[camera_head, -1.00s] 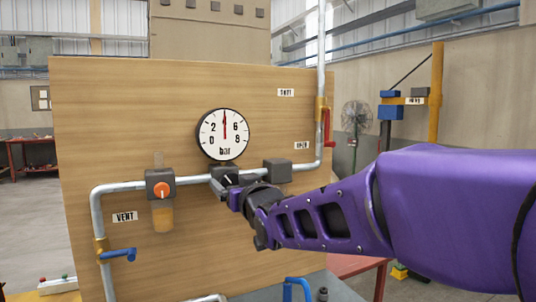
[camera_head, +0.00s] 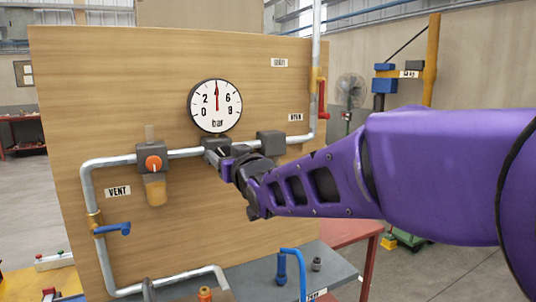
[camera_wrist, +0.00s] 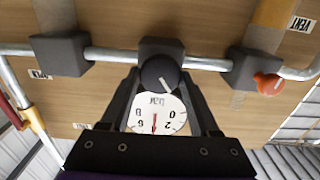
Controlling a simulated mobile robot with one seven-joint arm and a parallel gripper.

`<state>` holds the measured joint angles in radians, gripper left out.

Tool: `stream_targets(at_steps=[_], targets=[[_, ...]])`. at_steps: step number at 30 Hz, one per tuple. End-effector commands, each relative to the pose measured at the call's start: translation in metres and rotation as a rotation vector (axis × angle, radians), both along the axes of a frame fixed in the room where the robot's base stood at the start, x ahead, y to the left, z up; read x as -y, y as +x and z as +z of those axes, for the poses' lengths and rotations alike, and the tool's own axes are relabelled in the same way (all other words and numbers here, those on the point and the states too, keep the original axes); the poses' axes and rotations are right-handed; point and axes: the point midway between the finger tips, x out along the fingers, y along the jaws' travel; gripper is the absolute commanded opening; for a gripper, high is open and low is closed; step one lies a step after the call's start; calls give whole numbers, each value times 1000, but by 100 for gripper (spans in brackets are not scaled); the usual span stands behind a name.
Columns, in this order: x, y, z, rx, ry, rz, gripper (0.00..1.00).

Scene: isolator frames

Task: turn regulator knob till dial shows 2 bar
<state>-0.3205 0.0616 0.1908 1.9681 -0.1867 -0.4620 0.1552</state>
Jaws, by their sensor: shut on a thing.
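The round white dial (camera_head: 214,106) marked in bar is on the wooden panel, with 0, 2, 6 and 8 legible. Its red needle (camera_head: 217,94) points straight up, between the 2 and the 6. The dial also shows upside down in the wrist view (camera_wrist: 142,122). The dark round regulator knob (camera_wrist: 160,73) with a pale line sits below the dial, on a dark block (camera_wrist: 160,46) on the pipe. My gripper (camera_head: 218,160) reaches in from the right and is shut on this knob, one finger on each side. In the head view the gripper mostly hides the knob.
An orange-knobbed block (camera_head: 153,163) sits on the pipe to the left, and another dark block (camera_head: 271,143) to the right. A blue valve handle (camera_head: 113,229) is at lower left and a red one (camera_head: 324,113) at upper right. A grey bench (camera_head: 340,275) stands below.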

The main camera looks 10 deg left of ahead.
Motion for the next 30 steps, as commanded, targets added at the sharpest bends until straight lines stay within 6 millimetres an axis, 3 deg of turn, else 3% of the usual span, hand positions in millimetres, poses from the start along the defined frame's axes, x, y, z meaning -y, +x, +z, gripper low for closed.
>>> stream_targets(at_steps=[11,30], targets=[[0,0,1,65,-84,-1,7],[-3,-2,3,387,-558,0,7]])
